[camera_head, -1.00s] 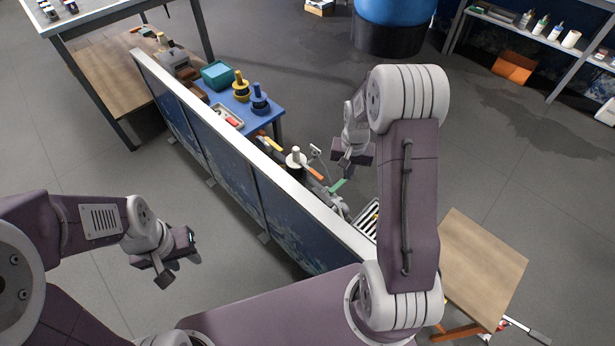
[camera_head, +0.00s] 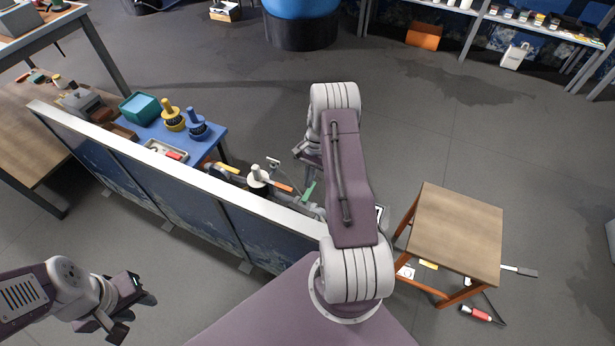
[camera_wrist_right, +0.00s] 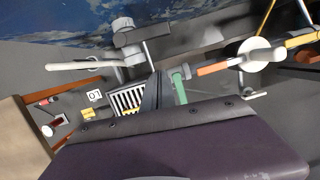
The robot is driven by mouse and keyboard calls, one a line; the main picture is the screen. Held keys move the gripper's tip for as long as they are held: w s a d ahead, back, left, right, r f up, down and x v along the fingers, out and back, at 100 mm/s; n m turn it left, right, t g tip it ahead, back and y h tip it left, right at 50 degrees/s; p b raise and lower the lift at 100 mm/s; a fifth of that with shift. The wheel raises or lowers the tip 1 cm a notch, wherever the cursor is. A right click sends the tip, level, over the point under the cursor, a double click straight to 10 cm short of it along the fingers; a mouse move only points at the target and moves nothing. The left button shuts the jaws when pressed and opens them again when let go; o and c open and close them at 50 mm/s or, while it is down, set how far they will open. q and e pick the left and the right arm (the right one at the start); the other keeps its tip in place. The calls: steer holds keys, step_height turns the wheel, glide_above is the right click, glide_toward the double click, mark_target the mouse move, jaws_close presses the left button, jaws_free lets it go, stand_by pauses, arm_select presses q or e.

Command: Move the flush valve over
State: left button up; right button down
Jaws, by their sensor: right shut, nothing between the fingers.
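Behind the low blue panel wall runs a pipe line with coloured valve levers; I cannot tell by label which is the flush valve. A green lever (camera_head: 308,191) lies just below my right gripper (camera_head: 309,158) in the head view; an orange lever (camera_head: 284,187) and a yellow lever (camera_head: 228,168) are further left. In the right wrist view the green lever (camera_wrist_right: 179,88) stands just beside the dark fingers (camera_wrist_right: 153,92), and the orange lever (camera_wrist_right: 213,68) is beyond. My right gripper is shut and empty, partly hidden by my arm. My left gripper (camera_head: 132,312) is open and empty, over the floor.
The white-topped panel wall (camera_head: 150,155) stands between my left gripper and the pipes. A blue table (camera_head: 205,140) holds a teal bin and yellow and blue knobbed pieces. A wooden stool (camera_head: 455,232) stands right of my right arm. A floor grate (camera_wrist_right: 128,98) lies near the fingers.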

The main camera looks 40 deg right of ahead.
steer(key=s+a+f+b, duration=0.1)
steer(key=s+a+f, duration=0.1)
steer(key=a+f, duration=0.2)
steer(key=shift+a+b, duration=0.35)
steer(key=shift+f, duration=0.1)
steer(key=shift+s+a+r+n+p, duration=0.15)
steer(key=shift+a+r+n+p, duration=0.1)
steer(key=shift+a+n+p, duration=0.45)
steer(key=shift+s+f, duration=0.1)
steer(key=shift+f, duration=0.25)
steer(key=shift+r, duration=0.1)
steer(key=p, duration=0.3)
glide_toward(298, 206)
steer(key=shift+w+d+r, duration=0.5)
steer(key=shift+w, duration=0.1)
